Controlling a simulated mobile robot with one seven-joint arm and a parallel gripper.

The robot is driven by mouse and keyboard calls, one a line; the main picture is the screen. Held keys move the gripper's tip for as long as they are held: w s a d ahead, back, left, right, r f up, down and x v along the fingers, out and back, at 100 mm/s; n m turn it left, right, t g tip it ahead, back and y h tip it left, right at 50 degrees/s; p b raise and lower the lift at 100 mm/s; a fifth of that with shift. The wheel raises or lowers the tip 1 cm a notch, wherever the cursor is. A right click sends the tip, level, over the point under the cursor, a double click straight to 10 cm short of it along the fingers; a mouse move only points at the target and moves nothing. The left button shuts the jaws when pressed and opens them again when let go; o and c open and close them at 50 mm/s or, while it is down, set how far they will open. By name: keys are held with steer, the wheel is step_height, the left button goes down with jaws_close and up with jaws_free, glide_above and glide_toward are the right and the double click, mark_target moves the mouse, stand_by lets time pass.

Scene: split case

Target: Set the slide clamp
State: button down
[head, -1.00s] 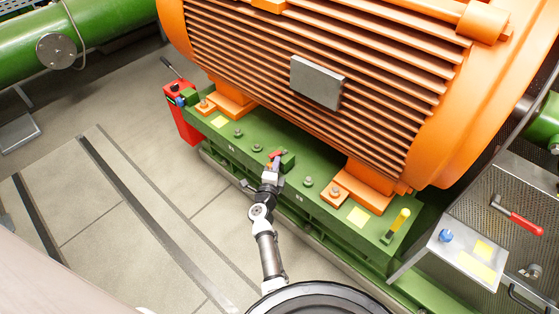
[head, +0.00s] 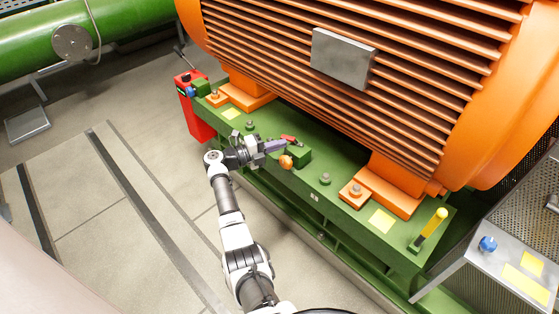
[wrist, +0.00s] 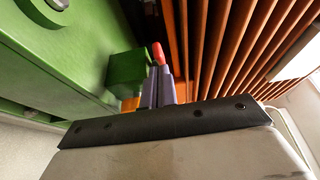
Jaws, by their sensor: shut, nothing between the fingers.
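The clamp on the green base rail shows as a green block (head: 304,157) with a red lever (head: 288,138) on top and an orange knob (head: 286,161) at its front. My gripper (head: 281,145) reaches in from the left, close beside the block and under the lever in the head view. In the wrist view its purple fingers (wrist: 160,92) are together and empty. There the green block (wrist: 127,70) is just left of them and the red lever tip (wrist: 157,53) shows beyond them. Whether the fingers touch the lever is unclear.
The finned orange motor (head: 400,100) rises right behind the rail (head: 345,205). Bolts stand along the rail, and a yellow handle (head: 433,225) is at its right end. A red box (head: 197,112) stands at the left end. The floor in front is open.

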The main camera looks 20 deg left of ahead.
mark_target(281, 138)
steer(key=shift+w+a+f+m+h+b, duration=0.2)
steer(key=shift+f+m+h+b, duration=0.15)
steer(key=shift+b, duration=0.25)
steer(key=b, duration=0.1)
steer(key=w+b, duration=0.1)
steer(key=b, duration=0.1)
steer(key=shift+w+a+r, duration=0.15)
steer(key=shift+w+a, duration=0.15)
steer(key=shift+w+a+r+b, duration=0.15)
steer(key=shift+w+b, duration=0.3)
steer(key=shift+b, duration=0.55)
steer(key=shift+w+r, duration=0.15)
steer(key=shift+r, duration=0.05)
